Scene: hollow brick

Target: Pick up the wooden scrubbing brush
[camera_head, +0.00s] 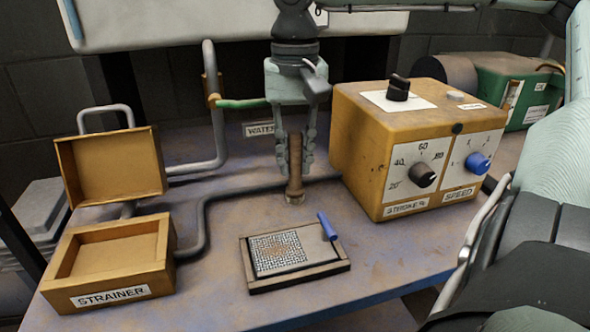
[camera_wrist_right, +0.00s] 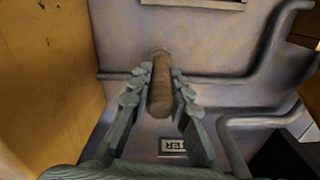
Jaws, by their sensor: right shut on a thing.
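The wooden scrubbing brush (camera_head: 295,182) is a slim brown upright cylinder near the middle of the bench, left of the yellow control box. My right gripper (camera_head: 296,155) comes down from above and is shut on its upper part, one finger on each side. In the right wrist view the brush (camera_wrist_right: 161,92) lies between the two fingers of the right gripper (camera_wrist_right: 160,75). Its lower end is close to the bench top; I cannot tell whether it touches. My left gripper is not in view.
The yellow control box (camera_head: 360,150) with knobs stands close on the right. A framed tray (camera_head: 300,279) with a mesh panel and blue handle lies in front. The open strainer box (camera_head: 160,255) is at left. Grey pipe (camera_head: 205,212) runs behind the brush.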

